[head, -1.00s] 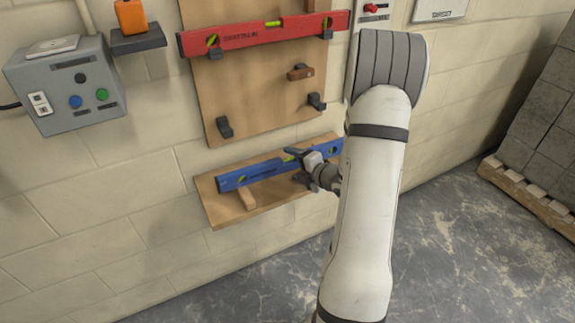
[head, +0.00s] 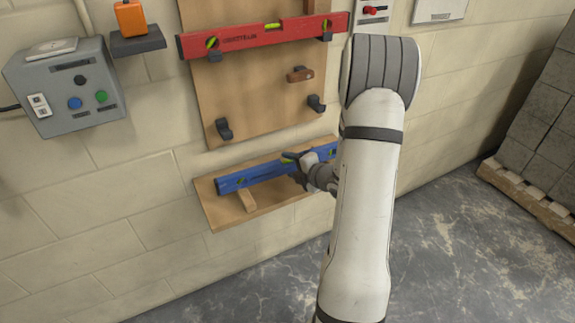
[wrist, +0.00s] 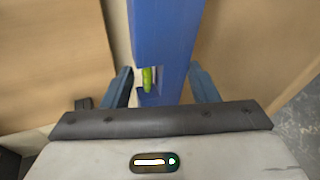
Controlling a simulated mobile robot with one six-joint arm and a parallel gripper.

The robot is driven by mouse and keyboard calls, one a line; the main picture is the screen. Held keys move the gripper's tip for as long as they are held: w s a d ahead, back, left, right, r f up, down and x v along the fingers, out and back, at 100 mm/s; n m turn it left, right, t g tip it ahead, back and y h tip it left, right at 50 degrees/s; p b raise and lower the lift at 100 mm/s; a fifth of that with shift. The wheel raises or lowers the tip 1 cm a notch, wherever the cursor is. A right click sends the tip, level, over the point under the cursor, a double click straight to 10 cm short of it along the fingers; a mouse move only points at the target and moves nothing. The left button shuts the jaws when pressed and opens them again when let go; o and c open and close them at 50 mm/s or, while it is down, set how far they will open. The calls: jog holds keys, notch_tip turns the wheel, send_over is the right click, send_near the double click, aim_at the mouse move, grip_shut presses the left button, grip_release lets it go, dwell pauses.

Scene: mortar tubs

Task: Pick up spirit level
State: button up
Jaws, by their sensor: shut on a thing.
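A blue spirit level (head: 252,175) lies tilted in the picture along a low wooden shelf, with wooden blocks under it. My gripper (head: 297,165) is shut on it near its middle, around the part with the yellow-green vial. In the wrist view the blue level (wrist: 168,35) runs between the two dark fingers of my gripper (wrist: 162,86), one finger on each side. A red spirit level (head: 245,39) rests on dark hooks on the board above. My arm hides part of the blue level's right end.
The wooden shelf (head: 218,213) sticks out from the block wall below the pegboard (head: 245,95). Empty hooks (head: 224,129) and a small wooden peg (head: 300,75) stick out above. A grey control box (head: 70,88) is at left. A block pallet (head: 530,195) stands at right.

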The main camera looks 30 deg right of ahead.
jog(key=shift+c, duration=0.9)
notch_tip(320, 180, up, 10)
jog(key=p, duration=0.2)
jog(key=shift+p, duration=0.4)
grip_shut()
